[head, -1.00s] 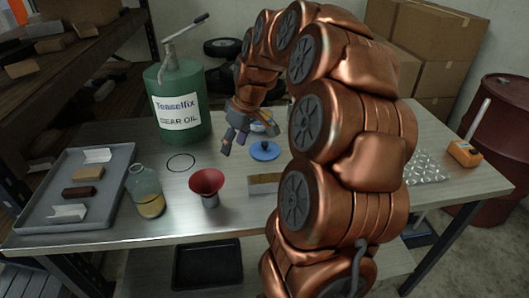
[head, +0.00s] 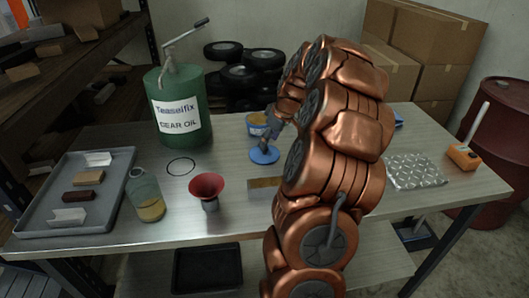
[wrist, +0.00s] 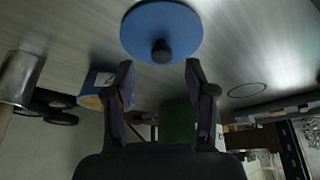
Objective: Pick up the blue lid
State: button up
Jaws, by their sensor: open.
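The blue lid (head: 264,155) lies flat on the table, a round disc with a dark knob. In the wrist view the lid (wrist: 162,28) is at the top, its black knob facing the camera. My gripper (head: 269,141) is at the lid's far right side in the head view, its tips partly hidden by my arm. In the wrist view my gripper (wrist: 160,75) is open, one finger on each side. The knob lies just beyond the fingertips, in line with the gap, and nothing is between the fingers.
A blue tin (head: 255,122) stands close behind the lid and also shows in the wrist view (wrist: 92,84). A red funnel (head: 207,186), a black ring (head: 181,167) and a green oil drum (head: 180,107) are to the left. Bubble wrap (head: 414,171) lies right.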

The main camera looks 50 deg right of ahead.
aim_at(264, 151)
jog(key=x, duration=0.3)
jog(key=shift+w+f+p, duration=0.1)
jog(key=shift+f+p, duration=0.1)
jog(key=shift+p, duration=0.2)
jog(key=shift+c, duration=0.2)
jog(key=c, duration=1)
